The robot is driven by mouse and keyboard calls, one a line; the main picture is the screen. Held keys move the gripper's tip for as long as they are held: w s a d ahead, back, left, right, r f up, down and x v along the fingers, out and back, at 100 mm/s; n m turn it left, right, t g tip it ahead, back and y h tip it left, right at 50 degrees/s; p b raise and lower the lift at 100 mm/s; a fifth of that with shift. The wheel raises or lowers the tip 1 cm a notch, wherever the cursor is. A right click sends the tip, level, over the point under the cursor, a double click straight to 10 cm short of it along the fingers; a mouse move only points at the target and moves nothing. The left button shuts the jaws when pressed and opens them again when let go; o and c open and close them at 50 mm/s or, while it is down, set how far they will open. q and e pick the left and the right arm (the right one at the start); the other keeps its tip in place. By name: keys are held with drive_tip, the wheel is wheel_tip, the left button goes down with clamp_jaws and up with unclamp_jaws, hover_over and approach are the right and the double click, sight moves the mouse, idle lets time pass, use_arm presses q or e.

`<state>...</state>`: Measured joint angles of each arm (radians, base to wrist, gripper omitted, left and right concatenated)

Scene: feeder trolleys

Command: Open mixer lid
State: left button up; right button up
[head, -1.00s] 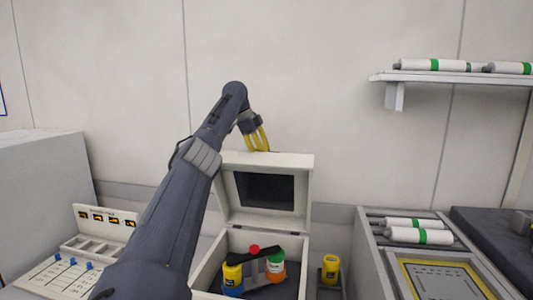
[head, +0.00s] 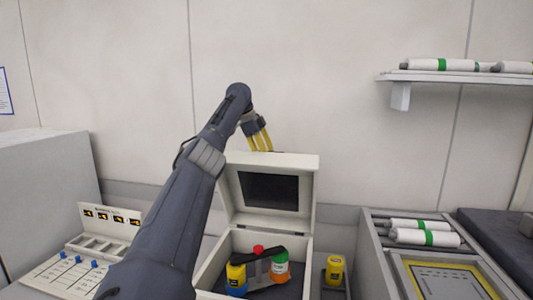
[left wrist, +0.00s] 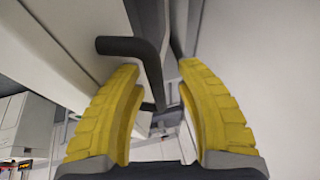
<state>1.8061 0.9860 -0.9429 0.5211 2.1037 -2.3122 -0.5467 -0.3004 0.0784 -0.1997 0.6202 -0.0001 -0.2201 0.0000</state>
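The mixer is a cream box (head: 306,262) with its lid (head: 226,185) raised upright at the back, a dark panel on the lid's inner side. Inside the box is a dark rotor with a red knob (head: 258,250), a yellow-and-blue jar (head: 236,277) and a green-white-orange jar (head: 280,266). My left gripper (head: 262,143) is at the lid's top edge, pointing down behind it. In the left wrist view its yellow fingers (left wrist: 160,105) are apart, with a dark bent handle (left wrist: 130,47) between and ahead of them; contact is not clear. My right gripper is out of view.
A yellow jar (head: 334,268) stands in a holder right of the mixer. A control panel with blue sliders (head: 78,262) is at left. White rolls (head: 425,238) lie on the right trolley, with more on a wall shelf (head: 440,76). The wall is close behind the lid.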

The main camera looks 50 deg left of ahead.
use_arm(q)
drive_tip(key=shift+w+d+r, duration=0.1)
drive_tip(key=shift+d+r, duration=0.1)
drive_tip(key=shift+r, duration=0.6)
drive_tip(key=shift+s+v, duration=0.2)
drive_tip(key=shift+v, duration=1.55)
drive_tip(key=shift+s+a, duration=0.2)
drive_tip(key=shift+s, duration=0.05)
drive_tip(key=shift+s+a, duration=0.9)
drive_tip(key=shift+s, duration=0.85)
drive_tip(key=shift+s+a, duration=0.9)
drive_tip(key=shift+s, duration=0.85)
drive_tip(key=shift+s+a, duration=0.85)
drive_tip(key=shift+s, duration=0.95)
